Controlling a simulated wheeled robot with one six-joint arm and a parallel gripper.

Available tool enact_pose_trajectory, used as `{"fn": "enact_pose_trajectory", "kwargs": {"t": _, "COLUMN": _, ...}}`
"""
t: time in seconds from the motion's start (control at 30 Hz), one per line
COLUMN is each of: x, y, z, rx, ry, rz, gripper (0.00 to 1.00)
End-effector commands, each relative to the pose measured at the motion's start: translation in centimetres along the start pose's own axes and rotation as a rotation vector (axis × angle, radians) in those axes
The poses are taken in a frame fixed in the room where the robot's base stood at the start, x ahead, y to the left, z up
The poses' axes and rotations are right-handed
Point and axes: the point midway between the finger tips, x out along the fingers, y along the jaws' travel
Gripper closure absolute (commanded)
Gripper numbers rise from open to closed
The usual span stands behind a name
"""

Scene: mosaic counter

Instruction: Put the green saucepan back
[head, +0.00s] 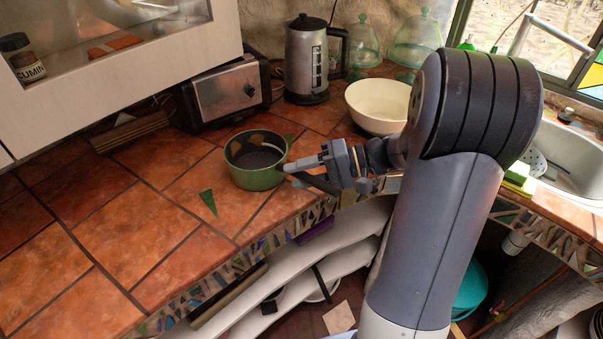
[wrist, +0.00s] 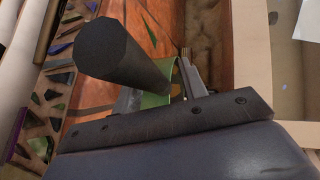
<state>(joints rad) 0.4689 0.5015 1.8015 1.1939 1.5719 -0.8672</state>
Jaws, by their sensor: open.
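The green saucepan (head: 253,181) stands upright on the terracotta-tiled counter (head: 150,190), close to its front edge. Its dark handle (head: 322,184) points right, partly hidden by my gripper. In the wrist view the handle (wrist: 120,52) shows large as a dark cylinder, with a strip of the green pan (wrist: 158,97) behind it. My gripper (head: 290,170) is at the right side of the pan, where the handle joins it. Its jaws are open, with the green strip between the fingers in the wrist view (wrist: 160,88). Whether a finger touches the pan is unclear.
A toaster (head: 225,92), a kettle (head: 306,60) and a cream bowl (head: 378,104) stand behind the pan. Glass domes (head: 415,42) are farther back. A sink (head: 575,165) lies at the right. Pale curved shelves (head: 300,285) are below.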

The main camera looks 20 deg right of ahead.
Motion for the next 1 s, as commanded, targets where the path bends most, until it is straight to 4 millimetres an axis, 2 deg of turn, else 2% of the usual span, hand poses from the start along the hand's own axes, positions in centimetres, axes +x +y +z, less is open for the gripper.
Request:
{"fn": "enact_pose_trajectory", "kwargs": {"t": 0.17, "x": -1.9, "y": 0.0, "z": -0.1, "rx": -0.001, "ry": 0.005, "rz": 0.0, "gripper": 0.59}}
{"fn": "enact_pose_trajectory", "kwargs": {"t": 0.4, "x": -7.1, "y": 0.0, "z": -0.1, "rx": -0.001, "ry": 0.006, "rz": 0.002, "gripper": 0.59}}
{"fn": "enact_pose_trajectory", "kwargs": {"t": 0.6, "x": -10.6, "y": 0.0, "z": -0.1, "rx": 0.0, "ry": 0.003, "rz": 0.0, "gripper": 0.59}}
{"fn": "enact_pose_trajectory", "kwargs": {"t": 0.8, "x": -12.0, "y": -0.1, "z": 0.0, "rx": 0.0, "ry": 0.001, "rz": 0.001, "gripper": 0.59}}
{"fn": "enact_pose_trajectory", "kwargs": {"t": 1.0, "x": -12.1, "y": -0.1, "z": 0.0, "rx": 0.0, "ry": 0.0, "rz": 0.0, "gripper": 0.59}}
